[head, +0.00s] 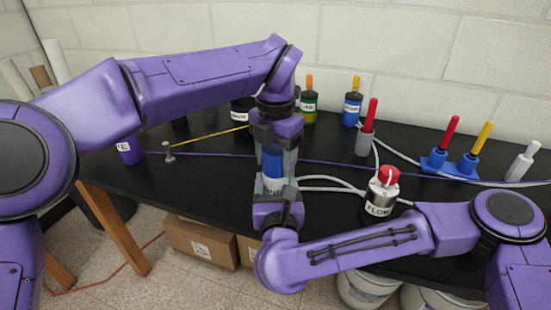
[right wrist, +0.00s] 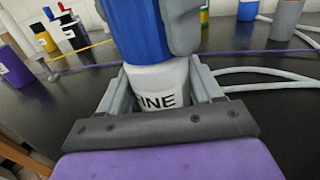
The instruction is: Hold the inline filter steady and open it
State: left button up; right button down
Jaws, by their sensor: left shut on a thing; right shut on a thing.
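The inline filter stands upright near the middle of the black table, with a blue upper part (head: 272,160) and a white lower body (head: 272,184). In the right wrist view the blue part (right wrist: 138,35) sits on the white body (right wrist: 160,78), whose label reads "INE" in the visible part. My left gripper (head: 275,150) comes down from above and is shut on the blue part. My right gripper (head: 275,188) reaches in from the front and is shut on the white body, one finger on each side. I cannot tell whether the blue part has turned.
Pale hoses (head: 330,180) run right from beside the filter. A red-topped FLOW container (head: 381,195) stands to the right. A purple container (head: 130,148) and a small metal post (head: 169,154) with cords are at left. Bottles and red- and yellow-handled items (head: 455,150) line the back.

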pick_arm(q)
jog(key=n, duration=0.9)
jog(key=shift+n, duration=0.3)
jog(key=n, duration=0.5)
jog(key=shift+n, duration=0.3)
jog(key=n, duration=0.6)
jog(key=shift+a, duration=0.1)
jog(key=shift+r, duration=0.2)
jog(key=shift+r, duration=0.95)
